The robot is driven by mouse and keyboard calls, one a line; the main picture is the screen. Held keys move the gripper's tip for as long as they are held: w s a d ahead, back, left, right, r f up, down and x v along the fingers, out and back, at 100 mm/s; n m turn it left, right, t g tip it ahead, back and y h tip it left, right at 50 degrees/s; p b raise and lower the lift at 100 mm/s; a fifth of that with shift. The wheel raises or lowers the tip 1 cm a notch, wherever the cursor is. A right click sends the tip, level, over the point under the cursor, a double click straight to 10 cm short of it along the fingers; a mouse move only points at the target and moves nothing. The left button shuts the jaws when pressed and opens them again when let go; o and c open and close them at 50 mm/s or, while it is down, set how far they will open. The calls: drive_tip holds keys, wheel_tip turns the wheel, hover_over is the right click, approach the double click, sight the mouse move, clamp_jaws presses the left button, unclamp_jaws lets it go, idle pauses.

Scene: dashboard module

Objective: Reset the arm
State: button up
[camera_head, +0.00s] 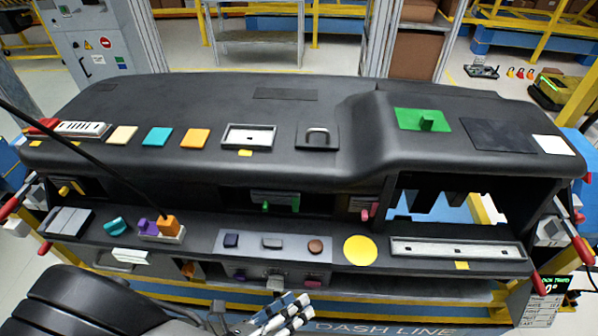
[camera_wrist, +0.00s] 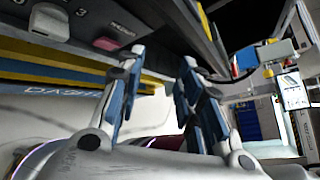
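My gripper (camera_head: 284,314) is low at the bottom middle of the head view, in front of the dashboard module (camera_head: 200,185) and below its lower shelf. In the wrist view my gripper (camera_wrist: 162,66) has its two blue-and-grey fingers apart. Much of my arm is outside the head view.
The dashboard's lower shelf carries a button panel (camera_head: 274,244), a yellow disc (camera_head: 360,250) and a white slotted strip (camera_head: 458,248). Red-handled clamps (camera_head: 580,245) stand at the right end.

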drive_tip(key=d+r+m+g+y, duration=0.1)
drive_tip(key=d+r+m+y, duration=0.2)
drive_tip(key=m, duration=0.9)
drive_tip(key=s+d+r+m+g+y, duration=0.1)
drive_tip(key=d+r+m+g+y, duration=0.1)
drive_tip(key=d+r+m+y, duration=0.2)
drive_tip(key=d+r+m+g+y, duration=0.2)
drive_tip(key=d+r+m+y, duration=0.2)
drive_tip(key=d+r+m, duration=0.4)
wheel_tip(320, 180, up, 7)
drive_tip(key=m, duration=1.2)
drive_tip(key=shift+s+d+r, duration=0.15)
drive_tip(key=shift+s+d, duration=0.2)
drive_tip(key=shift+s, duration=0.05)
drive_tip(key=shift+a, duration=0.1)
